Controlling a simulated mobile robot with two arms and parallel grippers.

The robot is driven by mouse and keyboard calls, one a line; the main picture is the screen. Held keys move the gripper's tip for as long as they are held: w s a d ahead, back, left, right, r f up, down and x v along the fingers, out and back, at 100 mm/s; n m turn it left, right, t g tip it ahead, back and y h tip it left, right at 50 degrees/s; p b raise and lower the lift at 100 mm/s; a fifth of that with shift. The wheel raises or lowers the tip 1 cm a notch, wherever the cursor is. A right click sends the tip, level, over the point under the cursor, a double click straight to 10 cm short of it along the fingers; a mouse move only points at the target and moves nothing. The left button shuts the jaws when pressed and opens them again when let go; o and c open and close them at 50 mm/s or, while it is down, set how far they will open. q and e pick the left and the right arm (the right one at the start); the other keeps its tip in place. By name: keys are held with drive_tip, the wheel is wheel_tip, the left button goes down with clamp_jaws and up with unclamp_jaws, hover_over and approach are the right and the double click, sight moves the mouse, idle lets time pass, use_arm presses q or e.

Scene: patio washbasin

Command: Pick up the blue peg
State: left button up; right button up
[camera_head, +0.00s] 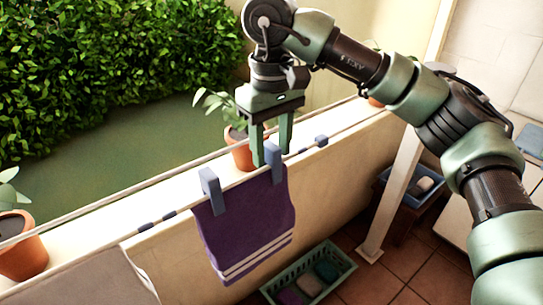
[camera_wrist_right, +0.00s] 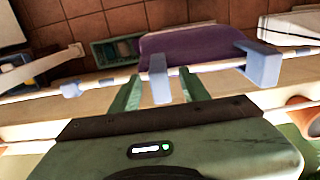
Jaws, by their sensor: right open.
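A purple towel (camera_head: 245,225) with white stripes hangs on a line, held by two blue-grey pegs. One peg (camera_head: 210,190) is at its left end; the other peg (camera_head: 274,163) is at its right end. My right gripper (camera_head: 271,152) points down at the right peg, open. In the right wrist view this peg (camera_wrist_right: 160,80) shows between the two spread fingers (camera_wrist_right: 158,78), with a gap on each side. The left peg (camera_wrist_right: 258,65) shows to the right there, and the towel (camera_wrist_right: 185,47) lies beyond. My left gripper is not in view.
A small blue clip (camera_head: 322,141) and dark blue pieces (camera_head: 168,214) sit on the line. Potted plants (camera_head: 240,150) stand on the wall ledge behind it. A green crate (camera_head: 310,280) is on the tiled floor below, and a blue tray (camera_head: 412,187) is at right.

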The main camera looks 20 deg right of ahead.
clamp_jaws()
